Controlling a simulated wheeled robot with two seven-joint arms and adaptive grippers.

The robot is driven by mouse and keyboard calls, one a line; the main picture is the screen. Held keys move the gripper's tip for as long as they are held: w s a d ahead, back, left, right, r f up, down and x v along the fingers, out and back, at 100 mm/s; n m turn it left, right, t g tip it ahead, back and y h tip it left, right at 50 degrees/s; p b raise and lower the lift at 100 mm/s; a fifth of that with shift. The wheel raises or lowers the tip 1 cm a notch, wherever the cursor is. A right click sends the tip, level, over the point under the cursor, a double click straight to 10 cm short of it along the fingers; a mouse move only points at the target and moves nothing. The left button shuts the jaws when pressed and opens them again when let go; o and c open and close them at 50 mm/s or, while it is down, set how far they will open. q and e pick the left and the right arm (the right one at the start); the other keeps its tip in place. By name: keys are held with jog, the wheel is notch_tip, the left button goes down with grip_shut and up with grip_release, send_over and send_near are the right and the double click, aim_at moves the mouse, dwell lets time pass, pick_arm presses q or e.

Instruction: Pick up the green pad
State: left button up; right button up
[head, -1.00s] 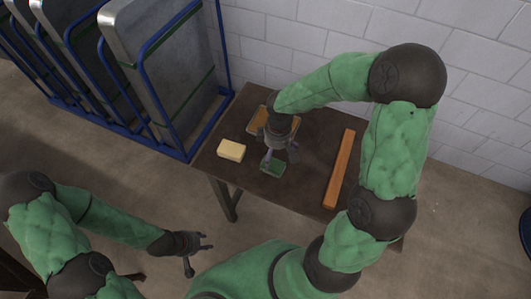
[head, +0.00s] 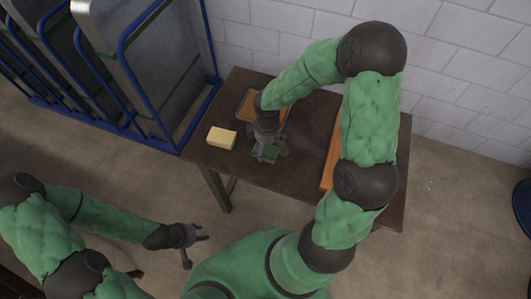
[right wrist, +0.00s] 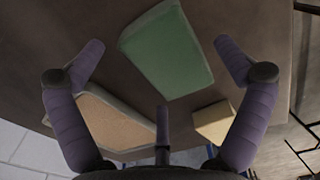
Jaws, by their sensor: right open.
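The green pad (head: 266,152) lies flat on the dark table (head: 300,165). It also shows in the right wrist view (right wrist: 167,50), just beyond the fingers. My right gripper (head: 268,145) hangs right above the pad and partly hides it in the head view. In the right wrist view its fingers (right wrist: 165,65) are spread wide, with nothing between them. I cannot tell whether any finger touches the pad. My left gripper (head: 197,243) is away from the table at the lower left, with its fingers apart and empty.
A pale yellow block (head: 221,138) lies left of the pad. A tray with a tan inside (head: 246,105) sits behind my right gripper. A long orange-brown bar (head: 330,157) lies to the right. A blue rack (head: 191,122) with metal panels stands left of the table.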

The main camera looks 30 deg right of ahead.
jog(key=shift+f, duration=0.75)
jog(key=c, duration=1)
jog(key=shift+c, duration=0.2)
jog(key=shift+r, duration=0.1)
